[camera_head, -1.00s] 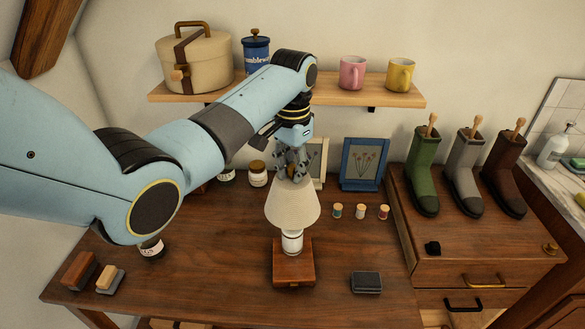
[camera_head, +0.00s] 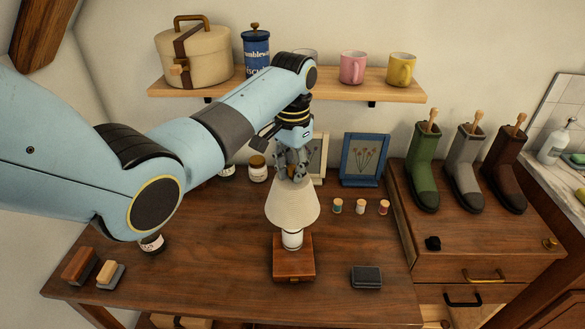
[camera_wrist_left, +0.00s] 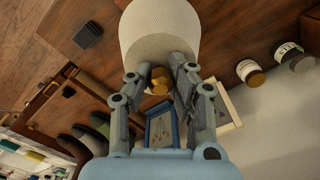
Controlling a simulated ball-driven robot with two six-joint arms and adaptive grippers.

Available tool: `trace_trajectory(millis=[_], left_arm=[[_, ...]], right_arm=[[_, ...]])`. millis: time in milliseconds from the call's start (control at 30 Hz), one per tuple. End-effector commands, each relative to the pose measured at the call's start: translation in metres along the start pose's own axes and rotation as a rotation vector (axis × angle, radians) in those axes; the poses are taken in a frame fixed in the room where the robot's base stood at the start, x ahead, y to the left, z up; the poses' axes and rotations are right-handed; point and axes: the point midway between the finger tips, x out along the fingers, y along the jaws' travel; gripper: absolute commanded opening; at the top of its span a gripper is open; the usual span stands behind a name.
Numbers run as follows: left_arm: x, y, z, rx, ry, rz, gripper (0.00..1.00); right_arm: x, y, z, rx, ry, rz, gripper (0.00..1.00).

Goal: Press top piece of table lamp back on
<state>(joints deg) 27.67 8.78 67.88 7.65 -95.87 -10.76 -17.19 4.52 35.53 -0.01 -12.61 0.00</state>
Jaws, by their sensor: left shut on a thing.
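The table lamp stands on the desk with a square wooden base (camera_head: 293,262), a white body (camera_head: 292,239) and a cream shade (camera_head: 292,207). The shade sits over the top of the body and looks upright. My left gripper (camera_head: 292,176) points down at the top of the shade and is shut on the lamp's top piece, which its fingers mostly hide in the head view. In the left wrist view, the shade (camera_wrist_left: 160,30) lies just beyond the fingers (camera_wrist_left: 160,80). A round yellowish-brown thing (camera_wrist_left: 160,80) shows between them; I cannot tell what it is. My right gripper is not in view.
Three thread spools (camera_head: 361,207) and a dark box (camera_head: 366,277) lie right of the lamp. Picture frames (camera_head: 363,160) and jars (camera_head: 257,168) stand behind it. Brushes (camera_head: 108,274) lie at left. A shelf (camera_head: 330,92) with mugs hangs above. Boots (camera_head: 425,170) stand at right.

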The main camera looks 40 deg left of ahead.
Motion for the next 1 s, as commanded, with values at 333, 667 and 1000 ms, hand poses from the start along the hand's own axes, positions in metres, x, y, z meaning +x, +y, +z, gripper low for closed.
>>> trace_trajectory(millis=[333, 667, 1000], left_arm=[[0.0021, 0.0001, -0.0004, 0.0, 0.001, 0.0, 0.0], [0.0027, 0.0001, -0.0003, 0.0, 0.001, 0.0, 0.0], [0.0047, 0.0001, -0.0002, 0.0, 0.0, 0.0, 0.0]], right_arm=[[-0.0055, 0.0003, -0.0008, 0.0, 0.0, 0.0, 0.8], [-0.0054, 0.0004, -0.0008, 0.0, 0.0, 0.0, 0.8], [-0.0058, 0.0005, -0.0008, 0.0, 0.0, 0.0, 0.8]])
